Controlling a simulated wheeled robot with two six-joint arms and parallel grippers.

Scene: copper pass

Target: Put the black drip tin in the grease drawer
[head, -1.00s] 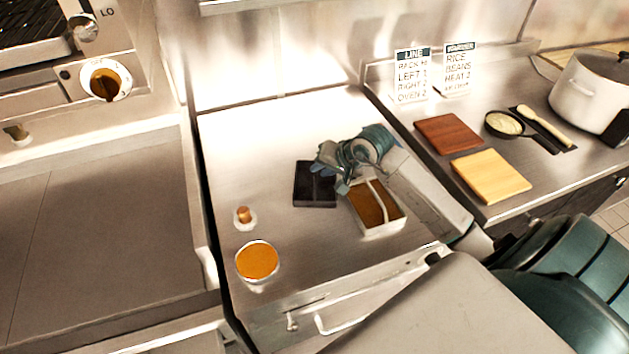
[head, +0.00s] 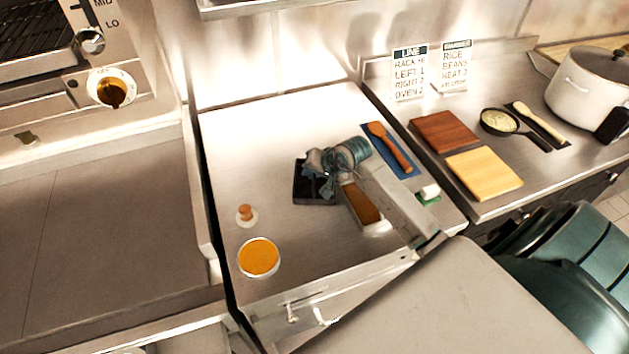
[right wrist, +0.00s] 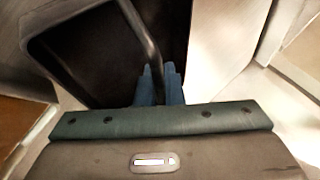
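The black drip tin (head: 302,193) is a shallow dark square tray on the steel counter in the head view. In the right wrist view its dark inside (right wrist: 85,50) fills the upper left, with a thin bar across it. My right gripper (head: 313,168) is over the tin and hides part of it. In the wrist view its two blue fingers (right wrist: 158,82) are close together, with the end of the bar between them. The tin rests on the counter. A drawer front (head: 300,320) below the counter looks shut, partly hidden by my body. My left gripper is not in view.
A tin with brown contents (head: 360,203) stands right of the black tin, partly under my right arm. An orange-filled round container (head: 259,257) and a small copper-topped item (head: 245,214) stand left. A wooden spoon (head: 390,147) lies on a blue mat behind my arm.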

